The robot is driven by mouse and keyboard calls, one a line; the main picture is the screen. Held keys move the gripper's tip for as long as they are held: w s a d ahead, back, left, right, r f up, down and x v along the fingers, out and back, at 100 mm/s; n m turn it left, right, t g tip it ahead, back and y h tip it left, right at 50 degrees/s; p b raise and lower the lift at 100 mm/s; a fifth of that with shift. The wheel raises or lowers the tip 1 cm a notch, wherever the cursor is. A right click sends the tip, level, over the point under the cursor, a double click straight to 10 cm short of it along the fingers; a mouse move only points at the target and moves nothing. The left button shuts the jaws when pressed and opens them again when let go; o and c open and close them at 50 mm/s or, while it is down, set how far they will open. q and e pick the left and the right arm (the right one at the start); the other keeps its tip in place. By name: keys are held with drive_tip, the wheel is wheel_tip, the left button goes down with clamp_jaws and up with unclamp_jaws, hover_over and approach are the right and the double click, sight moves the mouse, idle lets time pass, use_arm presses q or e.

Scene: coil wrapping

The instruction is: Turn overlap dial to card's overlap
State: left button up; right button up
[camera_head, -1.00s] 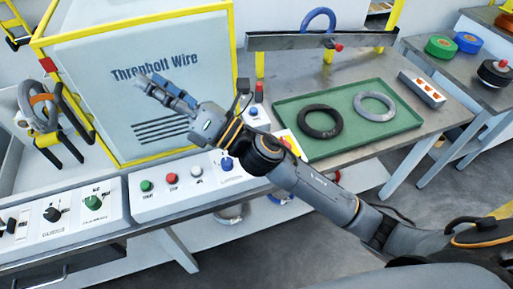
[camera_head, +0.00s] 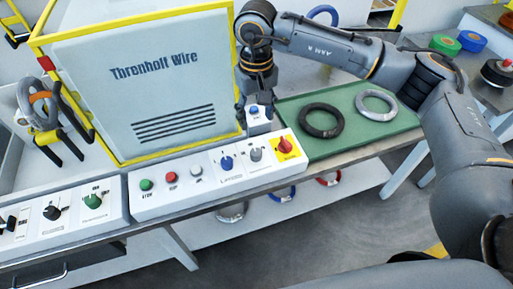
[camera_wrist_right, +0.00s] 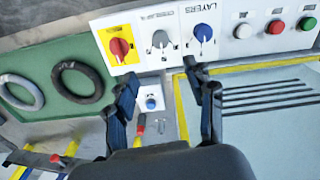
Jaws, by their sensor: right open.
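A white panel holds a blue dial (camera_head: 226,162) marked LAYERS, a grey dial (camera_head: 255,154) and a red dial on a yellow plate (camera_head: 285,145). The grey dial's label is too small to read surely; it also shows in the right wrist view (camera_wrist_right: 160,40). My right gripper (camera_head: 256,108) points down behind the panel, apart from the dials. In the right wrist view its fingers (camera_wrist_right: 167,92) are open and empty, with a small white box with a blue button (camera_wrist_right: 151,104) between them in the picture. I see no card. My left gripper is out of view.
A yellow-framed cabinet (camera_head: 170,65) stands left of my right gripper. A green tray (camera_head: 345,145) with a black and a grey coil lies to the right. Another panel (camera_head: 72,218) with black and green dials is at the left. Coils sit on the shelf below.

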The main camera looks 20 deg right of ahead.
sight(256, 152)
wheel_tip(256, 152, down, 14)
drive_tip(key=p, duration=0.3)
drive_tip(key=shift+r, duration=0.2)
